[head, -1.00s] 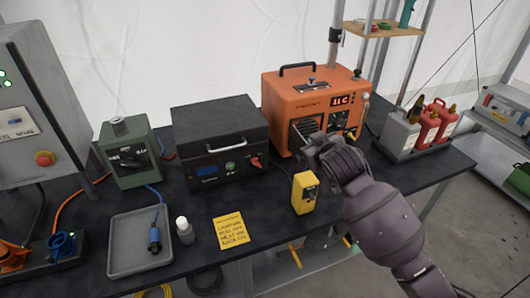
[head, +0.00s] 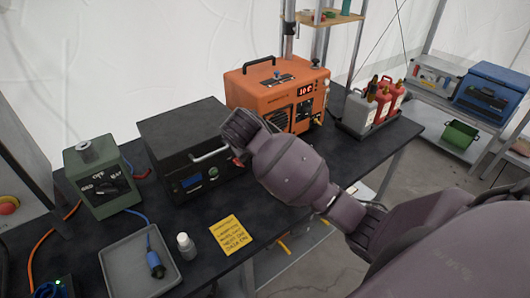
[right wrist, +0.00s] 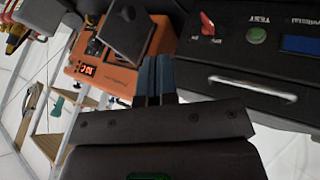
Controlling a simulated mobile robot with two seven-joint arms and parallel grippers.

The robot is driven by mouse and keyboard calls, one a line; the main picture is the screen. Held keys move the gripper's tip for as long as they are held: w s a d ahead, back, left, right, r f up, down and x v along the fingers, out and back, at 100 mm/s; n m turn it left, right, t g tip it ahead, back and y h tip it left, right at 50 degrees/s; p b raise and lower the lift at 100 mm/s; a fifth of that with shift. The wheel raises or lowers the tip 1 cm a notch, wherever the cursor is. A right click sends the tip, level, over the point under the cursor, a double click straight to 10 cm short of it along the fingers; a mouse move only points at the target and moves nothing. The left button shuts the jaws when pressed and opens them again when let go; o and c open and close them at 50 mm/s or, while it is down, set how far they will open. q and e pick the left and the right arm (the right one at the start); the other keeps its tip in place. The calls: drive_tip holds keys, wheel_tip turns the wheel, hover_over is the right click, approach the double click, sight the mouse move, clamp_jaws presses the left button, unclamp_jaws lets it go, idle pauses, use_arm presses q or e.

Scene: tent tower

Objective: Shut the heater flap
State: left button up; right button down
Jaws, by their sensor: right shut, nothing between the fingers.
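The orange heater (head: 262,92) stands at the back of the black table in the head view, with a handle on top and a lit red display. In the right wrist view the heater (right wrist: 122,77) appears turned over. A dark square plate (right wrist: 128,32), which looks like its flap, stands out from the front at an angle. My right gripper (right wrist: 154,78) is shut and empty, its blue-grey fingertips close to the plate in the picture; I cannot tell whether they touch. In the head view my right forearm hides the fingers and the heater's lower left front. My left gripper is not in view.
A black box with a bar handle (head: 210,154) stands left of the heater, close to my right wrist. Red and grey cans (head: 372,108) stand right of it. A green unit (head: 98,178), a grey tray (head: 118,262), a white bottle (head: 186,246) and a yellow note (head: 231,234) sit further left.

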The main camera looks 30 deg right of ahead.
use_arm(q)
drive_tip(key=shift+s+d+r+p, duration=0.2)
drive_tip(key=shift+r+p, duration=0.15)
drive_tip(key=shift+p, duration=0.25)
use_arm(e)
drive_tip(key=w+d+f, duration=0.4)
drive_tip(key=d+f, duration=0.4)
drive_tip(key=shift+d+f, duration=0.2)
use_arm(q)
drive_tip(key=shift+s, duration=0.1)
use_arm(e)
drive_tip(key=shift+w+d, duration=0.1)
